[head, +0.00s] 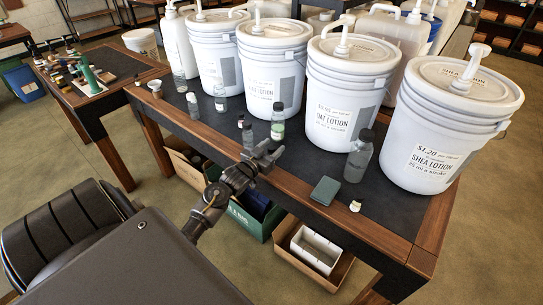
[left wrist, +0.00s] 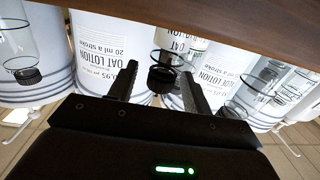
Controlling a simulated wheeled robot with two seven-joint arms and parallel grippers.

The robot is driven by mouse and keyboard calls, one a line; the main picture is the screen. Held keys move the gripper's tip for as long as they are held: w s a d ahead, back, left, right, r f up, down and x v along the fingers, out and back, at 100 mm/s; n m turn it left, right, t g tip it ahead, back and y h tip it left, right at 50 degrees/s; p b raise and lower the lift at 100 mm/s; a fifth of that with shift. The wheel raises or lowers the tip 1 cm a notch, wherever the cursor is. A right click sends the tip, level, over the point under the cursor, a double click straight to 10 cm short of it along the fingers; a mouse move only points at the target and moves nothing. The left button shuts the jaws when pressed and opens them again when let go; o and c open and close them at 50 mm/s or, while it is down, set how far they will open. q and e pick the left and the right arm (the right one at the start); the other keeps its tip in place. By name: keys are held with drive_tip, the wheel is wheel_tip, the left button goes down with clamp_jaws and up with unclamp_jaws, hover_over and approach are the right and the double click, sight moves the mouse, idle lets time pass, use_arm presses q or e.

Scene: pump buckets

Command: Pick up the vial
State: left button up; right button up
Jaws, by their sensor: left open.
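Several small clear vials and bottles stand on the dark tabletop (head: 310,190) in the head view. They include a small dark-capped vial (head: 247,137), a bottle with a green label (head: 278,123) and a larger dark-capped bottle (head: 358,158). Which one is the task's vial I cannot tell. My left gripper (head: 268,153) is open at the table's near edge, close to the small vial and the green-labelled bottle. In the upside-down left wrist view, a clear, black-capped container (left wrist: 162,78) shows between the open fingers, beyond them and apparently not held. My right gripper is not in view.
Large white pump buckets, including an oat lotion bucket (head: 345,95) and a shea lotion bucket (head: 440,130), line the table's back and right. Crates stand below; a side table (head: 120,90) is left.

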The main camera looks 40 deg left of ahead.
sight(271, 148)
use_arm(q)
drive_tip(key=c, duration=1)
drive_tip(key=shift+c, duration=0.2)
drive_tip(key=shift+r, duration=0.15)
drive_tip(key=shift+r, duration=0.25)
wheel_tip(271, 148, up, 3)
drive_tip(key=shift+s+f, duration=0.1)
drive_tip(key=shift+s, duration=0.05)
drive_tip(key=s+a+r, duration=0.3)
drive_tip(key=s+r, duration=0.6)
drive_tip(key=s, duration=0.4)
drive_tip(key=shift+s+a+r, duration=0.15)
drive_tip(key=shift+s+r, duration=0.05)
drive_tip(key=shift+r, duration=0.05)
